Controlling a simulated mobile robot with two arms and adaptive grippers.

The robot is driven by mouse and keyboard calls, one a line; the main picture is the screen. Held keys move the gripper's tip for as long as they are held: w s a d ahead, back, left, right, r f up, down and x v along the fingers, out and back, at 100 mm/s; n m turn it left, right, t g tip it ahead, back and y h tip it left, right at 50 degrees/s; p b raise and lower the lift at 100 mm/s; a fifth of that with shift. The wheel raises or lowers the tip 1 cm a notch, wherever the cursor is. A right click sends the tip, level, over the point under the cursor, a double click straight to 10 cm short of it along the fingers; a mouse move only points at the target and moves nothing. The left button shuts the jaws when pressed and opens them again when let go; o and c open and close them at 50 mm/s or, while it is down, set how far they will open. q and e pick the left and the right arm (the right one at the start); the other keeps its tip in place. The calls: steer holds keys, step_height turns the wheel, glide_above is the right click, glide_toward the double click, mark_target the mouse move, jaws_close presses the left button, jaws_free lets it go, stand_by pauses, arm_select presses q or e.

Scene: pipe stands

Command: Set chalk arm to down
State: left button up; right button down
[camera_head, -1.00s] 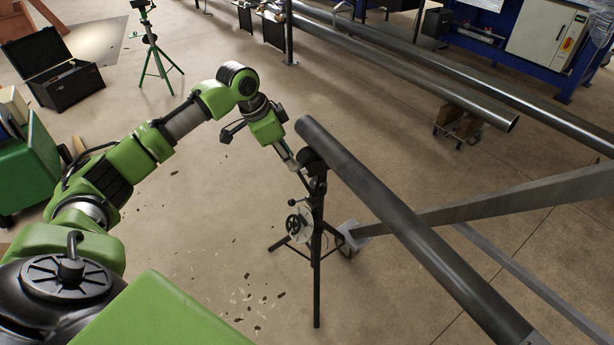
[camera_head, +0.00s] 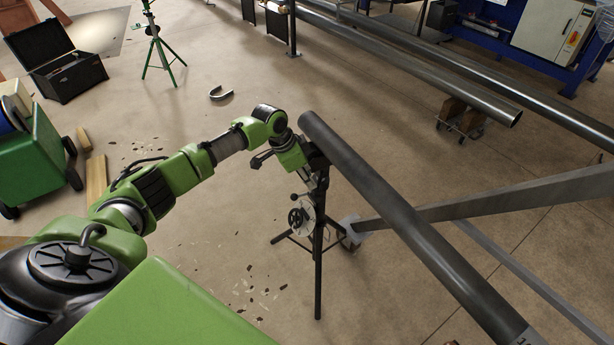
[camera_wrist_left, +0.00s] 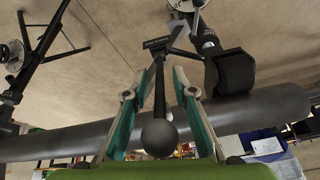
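A thin black rod with a ball knob (camera_wrist_left: 158,137), apparently the chalk arm, shows in the left wrist view. The knob also shows at the stand's left side in the head view (camera_head: 295,197). My left gripper (camera_head: 311,184) is beside the stand's top, below the pipe end. In the wrist view its fingers (camera_wrist_left: 159,75) are apart, one on each side of the rod, with gaps visible. Whether the gripper touches the stand is unclear. My right gripper is out of view.
A grey beam (camera_head: 480,205) crosses under the pipe at right. Long pipes (camera_head: 420,75) lie at the back. A green cart (camera_head: 35,160) and open black case (camera_head: 65,75) are at left. Floor left of the stand is mostly clear.

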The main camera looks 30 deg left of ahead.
arm_select(q)
jaws_close()
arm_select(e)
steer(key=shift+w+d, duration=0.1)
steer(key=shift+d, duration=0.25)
